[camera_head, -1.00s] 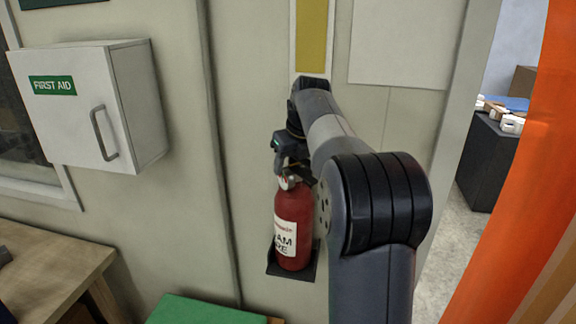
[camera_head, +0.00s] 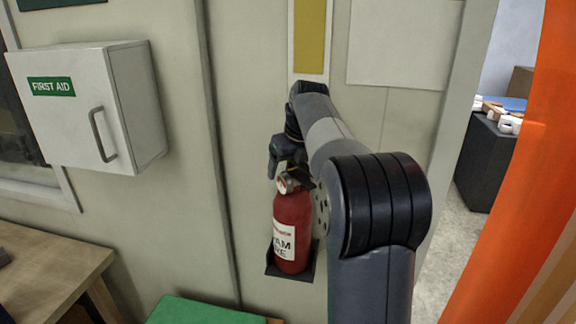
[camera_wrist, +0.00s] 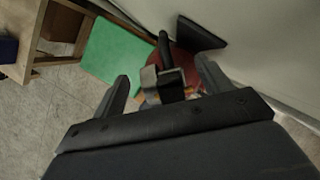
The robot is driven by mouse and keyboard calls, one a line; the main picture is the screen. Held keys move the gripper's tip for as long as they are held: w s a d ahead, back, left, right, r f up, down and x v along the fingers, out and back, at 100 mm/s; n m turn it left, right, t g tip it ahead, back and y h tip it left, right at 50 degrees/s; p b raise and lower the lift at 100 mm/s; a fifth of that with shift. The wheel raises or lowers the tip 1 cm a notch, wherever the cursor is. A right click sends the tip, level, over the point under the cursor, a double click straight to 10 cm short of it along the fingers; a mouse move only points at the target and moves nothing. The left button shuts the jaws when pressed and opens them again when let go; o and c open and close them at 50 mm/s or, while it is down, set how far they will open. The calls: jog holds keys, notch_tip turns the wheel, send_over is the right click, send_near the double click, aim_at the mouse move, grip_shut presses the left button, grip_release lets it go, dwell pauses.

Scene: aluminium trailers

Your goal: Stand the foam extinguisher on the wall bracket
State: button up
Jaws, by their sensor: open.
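The red foam extinguisher (camera_head: 292,225) stands upright on the dark wall bracket (camera_head: 272,268), against the pale wall. Its white label faces out. My gripper (camera_head: 284,168) is at the extinguisher's head, open. In the wrist view my gripper (camera_wrist: 160,82) has its two fingers spread either side of the extinguisher's dark handle (camera_wrist: 166,75), with gaps to it. The red body of the extinguisher (camera_wrist: 183,62) shows behind the handle, partly hidden. The bracket (camera_wrist: 203,35) shows beyond it as a dark plate.
A white first aid box (camera_head: 75,115) juts from the wall at left. A wooden table (camera_head: 50,260) stands lower left. A green lid or board (camera_head: 200,312) lies low, left of the bracket. An orange upright (camera_head: 530,170) stands at right.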

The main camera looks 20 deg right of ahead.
jog(key=shift+s+f, duration=0.1)
jog(key=shift+f, duration=0.25)
jog(key=shift+r, duration=0.45)
jog(key=v, duration=1)
jog(key=shift+r, duration=0.3)
jog(key=shift+f, duration=0.1)
jog(key=x, duration=1)
jog(key=shift+s+a, duration=0.3)
jog(key=shift+s, duration=0.1)
jog(key=shift+w+d, duration=0.1)
jog(key=shift+w, duration=0.05)
